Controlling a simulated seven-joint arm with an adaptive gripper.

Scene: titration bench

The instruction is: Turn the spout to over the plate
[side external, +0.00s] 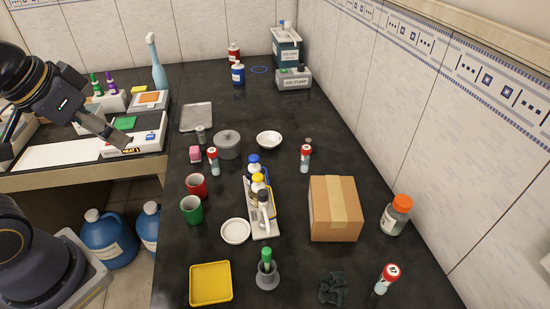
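A teal container (287,50) with a white label and a pale top fitting stands at the far back right; I cannot make out a clear spout on it. A round white plate (235,232) lies flat on the dark bench, left of the bottle rack. White heater units with a green plate top (124,123) and an orange plate top (149,98) stand on the left table. My gripper (119,138) is over the left table, close to the green-topped unit and far from the teal container. Its fingers are small and partly hidden, and nothing clearly shows in them.
A bottle rack (264,225), cardboard box (336,208), cups, vials and a grey pot (227,144) crowd the middle. The bench's back centre is mostly clear.

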